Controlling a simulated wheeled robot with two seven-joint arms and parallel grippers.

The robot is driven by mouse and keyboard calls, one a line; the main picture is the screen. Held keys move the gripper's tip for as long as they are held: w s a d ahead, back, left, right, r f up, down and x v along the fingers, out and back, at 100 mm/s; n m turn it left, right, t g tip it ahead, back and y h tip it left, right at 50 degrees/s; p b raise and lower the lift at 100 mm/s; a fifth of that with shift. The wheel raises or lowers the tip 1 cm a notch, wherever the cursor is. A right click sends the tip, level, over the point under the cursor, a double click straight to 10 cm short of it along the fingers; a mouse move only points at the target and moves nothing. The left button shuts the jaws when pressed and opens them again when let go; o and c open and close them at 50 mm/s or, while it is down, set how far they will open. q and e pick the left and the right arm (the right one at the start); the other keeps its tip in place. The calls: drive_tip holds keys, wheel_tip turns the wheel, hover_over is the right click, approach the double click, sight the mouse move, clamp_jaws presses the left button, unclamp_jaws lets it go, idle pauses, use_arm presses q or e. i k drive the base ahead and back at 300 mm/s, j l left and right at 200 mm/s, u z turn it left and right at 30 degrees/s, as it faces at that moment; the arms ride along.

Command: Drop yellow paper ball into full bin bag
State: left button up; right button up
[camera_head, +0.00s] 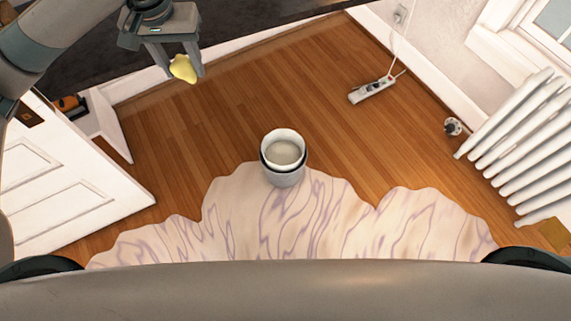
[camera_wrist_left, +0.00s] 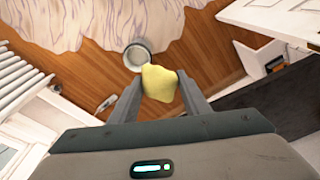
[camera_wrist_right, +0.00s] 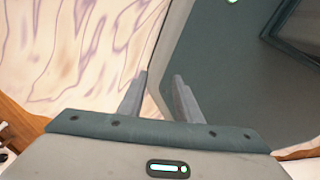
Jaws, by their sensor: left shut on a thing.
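The yellow paper ball (camera_head: 183,68) is between the fingers of my left gripper (camera_head: 178,72), at the upper left of the head view, held above the floor. The ball also shows in the left wrist view (camera_wrist_left: 160,83), with a finger on each side of it. A pale bin with a dark band below its rim (camera_head: 283,158) stands on the floor near the middle of the head view, below and to the right of the ball. Its inside looks light grey; I cannot make out a separate bag. My right gripper (camera_wrist_right: 160,80) is open and empty in its wrist view.
A wavy-edged pale rug with purple veins (camera_head: 330,220) lies in front, at the bin's base. A power strip (camera_head: 372,90) with a cord is on the wooden floor. A white radiator (camera_head: 520,135) stands right, a white door (camera_head: 70,180) left.

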sight(280, 156)
drive_tip(key=i+l, duration=0.2)
drive_tip(key=i, duration=0.3)
drive_tip(key=i+l+z, duration=0.15)
drive_tip(key=i, duration=0.3)
drive_tip(key=l, duration=0.1)
